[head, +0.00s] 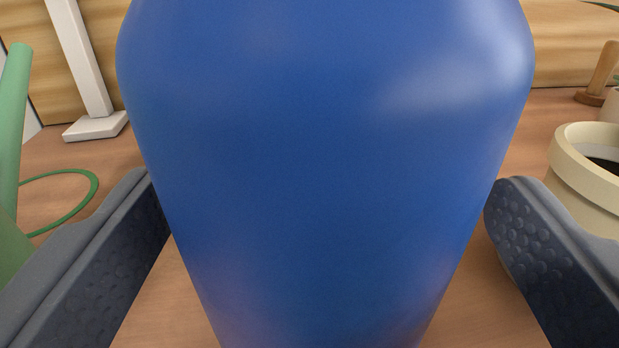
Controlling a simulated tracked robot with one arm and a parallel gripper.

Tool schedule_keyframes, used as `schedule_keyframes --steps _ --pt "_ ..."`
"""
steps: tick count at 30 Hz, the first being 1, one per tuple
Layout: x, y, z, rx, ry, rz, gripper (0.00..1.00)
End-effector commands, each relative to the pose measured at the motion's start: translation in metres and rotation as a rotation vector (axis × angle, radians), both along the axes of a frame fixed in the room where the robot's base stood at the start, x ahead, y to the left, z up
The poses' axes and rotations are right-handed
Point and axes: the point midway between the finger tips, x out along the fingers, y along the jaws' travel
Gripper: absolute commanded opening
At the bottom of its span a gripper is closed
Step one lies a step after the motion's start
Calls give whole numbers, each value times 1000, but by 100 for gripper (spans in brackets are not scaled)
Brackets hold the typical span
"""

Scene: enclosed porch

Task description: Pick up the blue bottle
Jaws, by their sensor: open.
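The blue bottle (325,150) fills the middle of the head view, very close to the camera. It stands upright on a wooden surface, and its top and base are cut off by the frame edges. My gripper (322,190) is open, with one dark grey textured finger on the left of the bottle and one on the right. The bottle is between the fingers. A narrow strip of surface shows beside each finger lower down; I cannot tell whether either fingertip touches the bottle.
A green watering can (12,130) with a thin looped handle stands close on the left. A white post with a square foot (95,126) is behind it. A cream pot (575,185) stands on the right, near the right finger. A wooden-handled item (597,85) is behind it.

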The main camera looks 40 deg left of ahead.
Motion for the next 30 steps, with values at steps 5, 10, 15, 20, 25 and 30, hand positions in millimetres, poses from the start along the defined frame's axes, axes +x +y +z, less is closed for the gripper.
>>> schedule_keyframes --steps 5,10,15,20,25,30 --pt "16 20 -2 2 -4 3 87" --pt "25 26 -3 1 1 1 87" --pt "26 26 -3 -1 1 0 87" --pt "26 26 -3 -1 1 1 65" --pt "26 26 -3 0 0 1 31" --pt "26 26 -2 -1 -1 1 31"
